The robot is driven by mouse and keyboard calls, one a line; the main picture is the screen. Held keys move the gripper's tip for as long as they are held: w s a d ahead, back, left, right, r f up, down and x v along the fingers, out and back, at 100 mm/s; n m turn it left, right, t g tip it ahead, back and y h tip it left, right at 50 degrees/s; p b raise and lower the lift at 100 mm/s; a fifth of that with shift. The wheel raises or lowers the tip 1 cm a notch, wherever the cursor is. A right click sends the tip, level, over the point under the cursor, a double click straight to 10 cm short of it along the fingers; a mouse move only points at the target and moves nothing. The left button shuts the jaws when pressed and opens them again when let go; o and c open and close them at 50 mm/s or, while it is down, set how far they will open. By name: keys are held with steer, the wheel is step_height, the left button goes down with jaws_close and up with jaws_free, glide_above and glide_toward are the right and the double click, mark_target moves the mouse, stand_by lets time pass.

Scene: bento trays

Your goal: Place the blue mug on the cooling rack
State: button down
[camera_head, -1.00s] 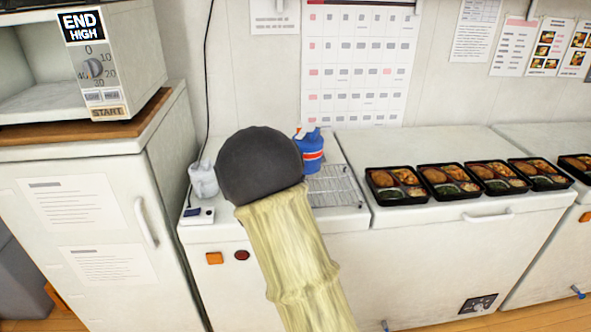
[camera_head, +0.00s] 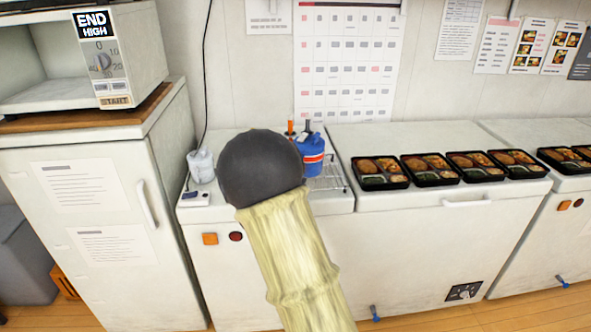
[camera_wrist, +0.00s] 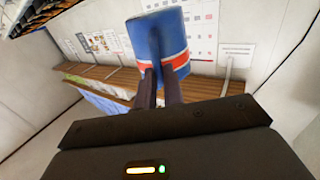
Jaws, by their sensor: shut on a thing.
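The blue mug (camera_head: 313,152), with a red and white band, shows just right of my arm's dark round joint in the head view. It also fills the top middle of the wrist view (camera_wrist: 150,40), tilted there. My gripper (camera_wrist: 160,72) is shut on it, with its two dark fingers against the mug. In the head view my arm hides most of the gripper. The wire cooling rack (camera_head: 327,184) lies on the white counter top, below and behind the mug in the picture. Its left part is hidden, and I cannot tell the gap between mug and rack.
A white container (camera_head: 201,166) stands left of my arm on the same top. Several black bento trays (camera_head: 380,185) line the white freezer to the right. A microwave (camera_head: 85,60) stands on the left cabinet. A wall with a calendar (camera_head: 345,60) is behind.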

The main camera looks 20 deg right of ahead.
steer(key=s+a+f+n+t+y, duration=0.2)
steer(key=a+f, duration=0.4)
steer(key=f, duration=0.5)
steer(key=s+a+f+n+t+y, duration=0.3)
steer(key=s+a+f+n+y, duration=0.1)
steer(key=f, duration=0.8)
steer(key=s+a+y, duration=0.1)
steer(key=a+y, duration=0.1)
steer(key=shift+s+a, duration=0.15)
steer(key=shift+a, duration=0.2)
steer(key=shift+a, duration=0.2)
